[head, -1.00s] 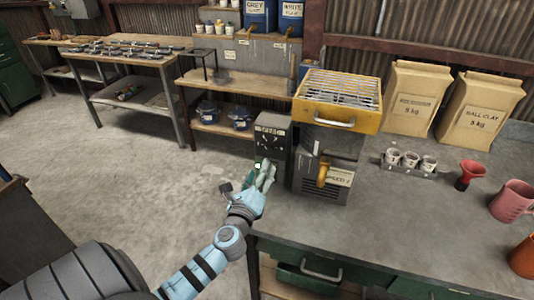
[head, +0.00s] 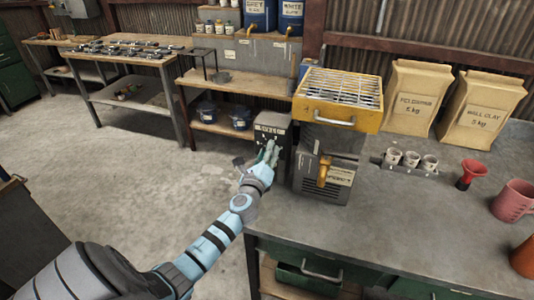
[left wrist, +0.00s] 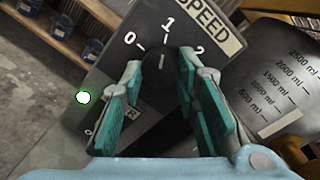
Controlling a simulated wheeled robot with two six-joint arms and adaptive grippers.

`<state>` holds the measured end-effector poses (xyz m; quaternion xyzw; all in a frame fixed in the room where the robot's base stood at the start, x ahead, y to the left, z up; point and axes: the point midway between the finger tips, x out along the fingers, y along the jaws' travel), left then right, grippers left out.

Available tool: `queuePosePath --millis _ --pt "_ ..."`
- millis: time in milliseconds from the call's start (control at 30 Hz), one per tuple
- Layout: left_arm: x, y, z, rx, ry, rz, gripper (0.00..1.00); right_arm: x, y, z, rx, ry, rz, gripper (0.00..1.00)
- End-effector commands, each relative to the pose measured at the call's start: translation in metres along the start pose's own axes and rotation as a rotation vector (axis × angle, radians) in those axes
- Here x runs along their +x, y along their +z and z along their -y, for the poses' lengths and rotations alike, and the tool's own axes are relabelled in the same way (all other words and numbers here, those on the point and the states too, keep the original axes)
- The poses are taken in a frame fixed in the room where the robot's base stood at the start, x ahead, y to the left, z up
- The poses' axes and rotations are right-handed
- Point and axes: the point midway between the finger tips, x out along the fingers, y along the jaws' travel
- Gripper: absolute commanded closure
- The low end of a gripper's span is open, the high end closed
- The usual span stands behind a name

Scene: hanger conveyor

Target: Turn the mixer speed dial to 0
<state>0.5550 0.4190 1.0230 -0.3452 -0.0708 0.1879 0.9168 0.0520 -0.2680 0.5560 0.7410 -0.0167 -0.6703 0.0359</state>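The mixer speed dial (left wrist: 162,66) is a dark round knob on a grey control box (head: 272,127) labelled SPEED. In the left wrist view the marks 0, 1 and 2 stand in an arc above it. A pale line on the knob seems to point towards 1. My left gripper (head: 270,150) is in front of the box face. In the left wrist view its open fingers (left wrist: 160,72) with green pads stand on either side of the dial. I cannot tell whether they touch it. My right gripper is not in view.
A round green light (left wrist: 83,97) glows on the box. The mixer with a yellow grated top (head: 338,112) stands right beside it.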

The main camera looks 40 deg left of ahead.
Motion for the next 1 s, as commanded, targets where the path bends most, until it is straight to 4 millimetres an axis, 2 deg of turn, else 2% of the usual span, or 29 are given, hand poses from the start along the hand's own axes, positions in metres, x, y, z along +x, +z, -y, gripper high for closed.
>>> queuePosePath --millis 467,1000 --pt "-0.0004 -0.0005 -0.0003 -0.086 0.005 -0.005 0.99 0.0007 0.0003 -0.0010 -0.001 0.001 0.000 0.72" --pt "-0.0005 0.0005 0.0006 -0.537 0.026 -0.028 0.99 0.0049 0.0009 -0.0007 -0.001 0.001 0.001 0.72"
